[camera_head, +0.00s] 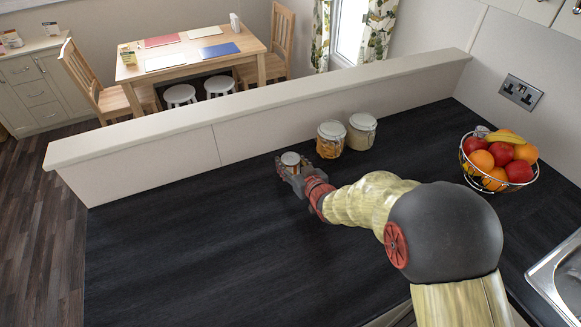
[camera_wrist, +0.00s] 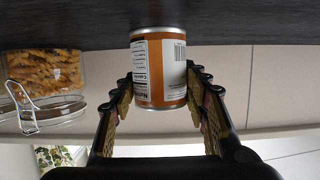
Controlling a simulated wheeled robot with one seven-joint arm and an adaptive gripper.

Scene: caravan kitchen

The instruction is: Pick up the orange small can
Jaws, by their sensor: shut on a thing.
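The orange small can (camera_wrist: 158,70) shows in the wrist view, with an orange and white label and a silver rim. It sits between the two fingers of my gripper (camera_wrist: 165,90), which are closed against its sides. The wrist view appears upside down, with the dark worktop at the top. In the head view the can (camera_head: 291,160) shows its metal lid at the end of my gripper (camera_head: 288,168). The can is at the worktop surface or very near it; I cannot tell whether it is lifted.
Two glass jars (camera_head: 330,139) (camera_head: 361,131) stand on the dark worktop (camera_head: 190,230) just right of my gripper. A low partition wall (camera_head: 260,120) runs behind. A wire fruit bowl (camera_head: 499,182) and a sink (camera_head: 560,280) are at the right. The worktop to the left is clear.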

